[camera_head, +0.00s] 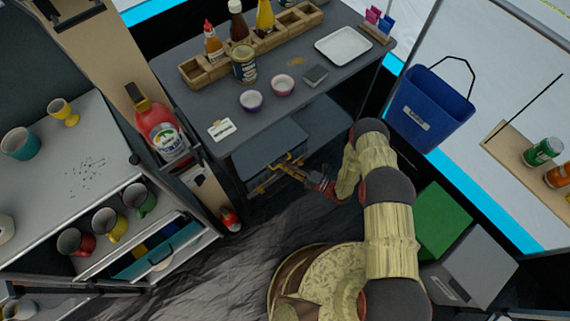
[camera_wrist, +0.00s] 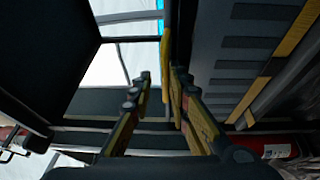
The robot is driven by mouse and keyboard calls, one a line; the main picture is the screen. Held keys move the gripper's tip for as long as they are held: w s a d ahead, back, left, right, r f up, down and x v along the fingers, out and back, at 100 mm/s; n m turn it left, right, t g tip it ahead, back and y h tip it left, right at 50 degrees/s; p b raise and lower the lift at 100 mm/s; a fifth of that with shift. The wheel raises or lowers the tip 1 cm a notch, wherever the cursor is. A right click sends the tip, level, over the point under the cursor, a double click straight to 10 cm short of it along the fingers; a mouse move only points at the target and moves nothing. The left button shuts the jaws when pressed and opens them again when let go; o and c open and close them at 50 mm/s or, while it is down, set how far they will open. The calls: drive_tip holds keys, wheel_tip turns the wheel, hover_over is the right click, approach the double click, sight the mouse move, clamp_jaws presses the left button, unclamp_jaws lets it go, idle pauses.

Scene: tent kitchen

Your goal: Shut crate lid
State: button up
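The crate (camera_head: 268,143) is a dark blue-grey box with yellow fittings, low under the grey table in the head view. Its top panel, apparently the lid, faces up; I cannot tell how far it is open. In the wrist view a ribbed dark panel (camera_wrist: 232,62) with yellow edging, seemingly part of the crate, fills the right side. My gripper (camera_head: 287,167) is at the crate's front edge, near the yellow fittings. In the wrist view its fingers (camera_wrist: 161,82) are apart with a gap between them, and nothing is clearly held. Whether they touch the crate is unclear.
The grey table (camera_head: 300,107) above bears bowls, bottles and a white tray (camera_head: 343,46). An open drawer (camera_head: 160,250) and a cabinet stand left. A blue bin (camera_head: 431,105) and a green panel (camera_head: 440,218) are right.

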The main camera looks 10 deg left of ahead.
clamp_jaws()
idle(0.6)
